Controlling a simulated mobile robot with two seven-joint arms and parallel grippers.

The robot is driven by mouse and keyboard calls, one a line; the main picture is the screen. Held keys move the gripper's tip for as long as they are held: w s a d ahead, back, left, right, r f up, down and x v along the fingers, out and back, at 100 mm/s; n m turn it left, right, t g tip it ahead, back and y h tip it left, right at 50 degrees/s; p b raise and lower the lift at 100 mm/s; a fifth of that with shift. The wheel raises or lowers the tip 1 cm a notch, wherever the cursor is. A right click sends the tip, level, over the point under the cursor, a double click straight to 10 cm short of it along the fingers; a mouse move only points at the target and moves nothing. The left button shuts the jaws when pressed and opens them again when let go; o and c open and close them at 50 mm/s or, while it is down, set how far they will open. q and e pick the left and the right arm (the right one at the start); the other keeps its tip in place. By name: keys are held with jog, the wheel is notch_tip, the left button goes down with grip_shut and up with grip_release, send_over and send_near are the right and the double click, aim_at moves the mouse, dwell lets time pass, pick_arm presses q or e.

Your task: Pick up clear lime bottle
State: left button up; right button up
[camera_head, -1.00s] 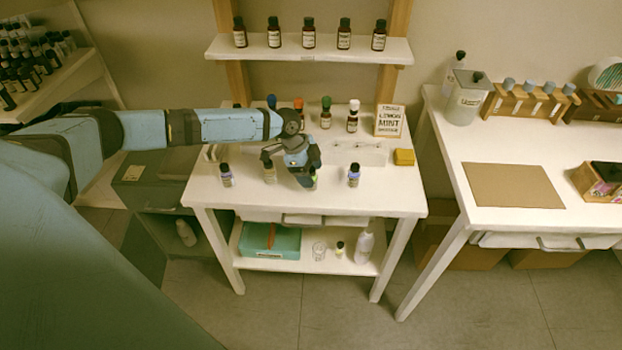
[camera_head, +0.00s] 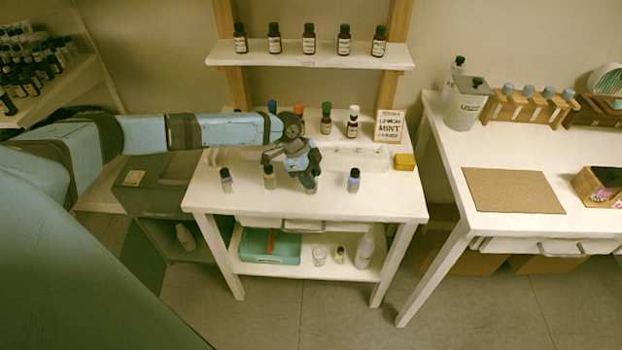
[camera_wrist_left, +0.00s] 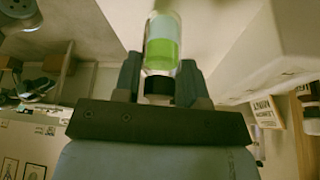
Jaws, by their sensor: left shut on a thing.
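The clear lime bottle (camera_wrist_left: 162,45) shows in the left wrist view, with bright green liquid, a pale band and a dark cap. It sits between the two fingers of my left gripper (camera_wrist_left: 158,78), which is shut on it. In the head view my left gripper (camera_head: 312,179) is over the front part of the white table (camera_head: 385,203) and hides most of the bottle. I cannot tell whether the bottle touches the tabletop. My right gripper is not in view.
A small bottle (camera_head: 269,177) stands close left of the gripper, another (camera_head: 226,180) farther left, and a purple-labelled one (camera_head: 354,180) to the right. A shelf (camera_head: 310,52) of dark bottles hangs above.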

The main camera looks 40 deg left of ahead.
pick_arm(q)
notch_tip(320, 180, up, 25)
jog(key=p, duration=0.7)
jog(key=o, duration=0.4)
jog(key=shift+c, duration=0.2)
jog(key=c, duration=0.4)
notch_tip(320, 180, up, 7)
jog(key=shift+w+f, duration=0.1)
jog(key=shift+f, duration=0.1)
jog(key=shift+c, duration=0.2)
jog(key=f, duration=0.7)
jog(key=shift+s, duration=0.3)
jog(key=shift+w+r, duration=0.15)
jog(key=shift+r, duration=0.1)
jog(key=shift+f, duration=0.1)
